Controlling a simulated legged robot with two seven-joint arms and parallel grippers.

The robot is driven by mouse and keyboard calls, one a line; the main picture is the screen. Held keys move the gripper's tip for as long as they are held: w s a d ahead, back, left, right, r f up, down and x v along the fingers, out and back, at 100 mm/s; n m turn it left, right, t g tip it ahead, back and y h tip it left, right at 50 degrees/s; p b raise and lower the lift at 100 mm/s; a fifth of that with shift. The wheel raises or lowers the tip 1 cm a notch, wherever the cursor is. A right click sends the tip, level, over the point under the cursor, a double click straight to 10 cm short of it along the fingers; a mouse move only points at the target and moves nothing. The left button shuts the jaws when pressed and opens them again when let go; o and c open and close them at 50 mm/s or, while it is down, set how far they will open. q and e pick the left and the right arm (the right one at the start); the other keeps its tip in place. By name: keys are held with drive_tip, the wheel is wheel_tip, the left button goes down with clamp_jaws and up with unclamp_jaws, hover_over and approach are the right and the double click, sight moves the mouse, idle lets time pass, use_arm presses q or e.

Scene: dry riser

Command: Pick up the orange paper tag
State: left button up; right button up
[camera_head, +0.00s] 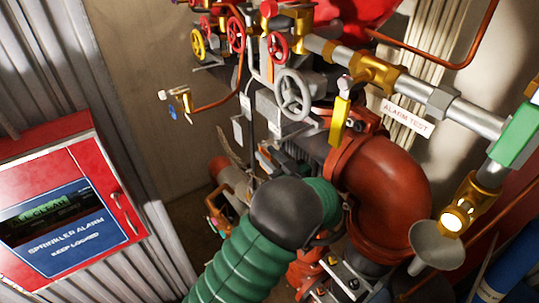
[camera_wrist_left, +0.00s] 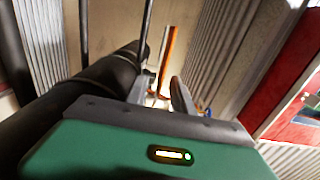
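I cannot make out the orange paper tag for sure in either view. My left arm, with green ribbed sleeve and black joint, reaches in from the bottom in the head view. My left gripper (camera_head: 275,163) appears beyond that joint, among the pipes, small and partly hidden. In the left wrist view, two grey fingers (camera_wrist_left: 160,95) stand apart beyond the green housing. A narrow upright orange thing (camera_wrist_left: 167,52) shows beyond the gap; I cannot tell whether it is a pipe or the tag. My right gripper is not in view.
A red sprinkler alarm cabinet (camera_head: 75,205) stands at left. A large red pipe elbow (camera_head: 385,195) lies right of my arm. A grey handwheel (camera_head: 293,94), a yellow lever (camera_head: 340,120) and red handwheels (camera_head: 236,35) crowd above. The beige wall (camera_head: 140,90) is mostly clear.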

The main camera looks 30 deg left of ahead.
use_arm(q)
drive_tip(key=p+x, duration=0.1)
drive_tip(key=x, duration=0.3)
drive_tip(key=shift+w+a+f+p, duration=0.15)
drive_tip(key=shift+w+a+p, duration=0.05)
drive_tip(key=shift+p, duration=0.1)
drive_tip(key=shift+w+a+f, duration=0.25)
drive_tip(key=shift+a+f, duration=0.05)
drive_tip(key=shift+a, duration=0.05)
drive_tip(key=shift+s+r, duration=0.2)
drive_tip(key=shift+s, duration=0.1)
drive_tip(key=c, duration=0.6)
drive_tip(key=shift+w+d, duration=0.1)
drive_tip(key=shift+d, duration=0.2)
clamp_jaws()
